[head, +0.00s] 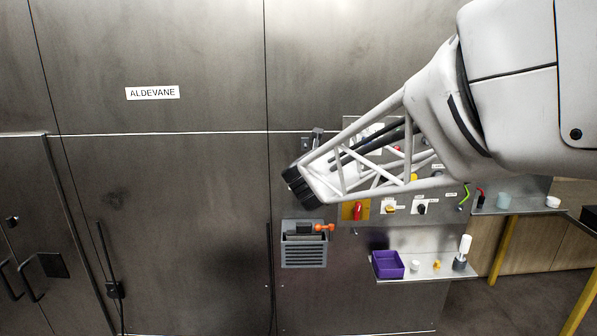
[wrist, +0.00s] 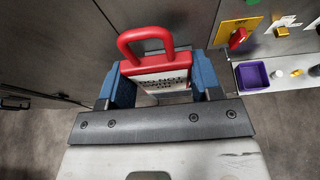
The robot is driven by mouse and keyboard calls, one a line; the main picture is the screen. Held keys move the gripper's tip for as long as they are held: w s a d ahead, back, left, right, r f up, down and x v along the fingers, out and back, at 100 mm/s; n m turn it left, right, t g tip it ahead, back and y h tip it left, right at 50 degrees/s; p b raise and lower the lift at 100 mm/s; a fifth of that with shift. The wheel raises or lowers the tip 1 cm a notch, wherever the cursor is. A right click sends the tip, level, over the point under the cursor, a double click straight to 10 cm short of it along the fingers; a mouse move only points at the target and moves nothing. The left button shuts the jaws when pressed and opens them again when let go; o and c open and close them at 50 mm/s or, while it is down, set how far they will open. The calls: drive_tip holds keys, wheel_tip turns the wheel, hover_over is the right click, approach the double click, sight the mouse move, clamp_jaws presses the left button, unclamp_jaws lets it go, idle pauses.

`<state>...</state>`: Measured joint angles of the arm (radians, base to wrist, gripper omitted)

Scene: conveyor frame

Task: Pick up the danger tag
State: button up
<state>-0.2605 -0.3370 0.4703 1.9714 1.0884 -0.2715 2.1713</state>
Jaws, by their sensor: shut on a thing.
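The danger tag (wrist: 158,66) shows in the wrist view as a red frame with a red loop at its top and a white face reading "DO NOT SWITCH ON". My gripper (wrist: 161,80) is shut on it, with a blue pad at each side of the tag. In the head view my gripper (head: 302,187) is in front of the steel cabinet, just above a grey slotted bin. I cannot make out the tag in the head view.
The grey bin (head: 304,253) on the cabinet holds dark and orange items. A panel with a red switch (head: 357,211) is right of my gripper. A shelf (head: 430,268) below carries a purple tray (head: 388,264) and small items.

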drive_tip(key=shift+s, duration=2)
drive_tip(key=w+d+f+m+g+h, duration=0.1)
drive_tip(key=w+d+f, duration=0.1)
drive_tip(key=d+f, duration=0.3)
drive_tip(key=w+d+f+m+g+h, duration=0.1)
drive_tip(key=d+f, duration=0.5)
drive_tip(key=f, duration=0.8)
drive_tip(key=w+d+f+m, duration=0.1)
drive_tip(key=d+f, duration=0.4)
drive_tip(key=f, duration=0.5)
drive_tip(key=shift+w+d+f+g+h, duration=0.3)
drive_tip(key=shift+w+g+h, duration=0.1)
drive_tip(key=shift+w, duration=0.4)
drive_tip(key=shift+w, duration=0.25)
drive_tip(key=shift+w+f, duration=0.25)
drive_tip(key=shift+w, duration=1.55)
drive_tip(key=shift+w+f, duration=0.2)
drive_tip(key=shift+w, duration=1.55)
drive_tip(key=shift+w+f, duration=0.25)
drive_tip(key=shift+w, duration=1.55)
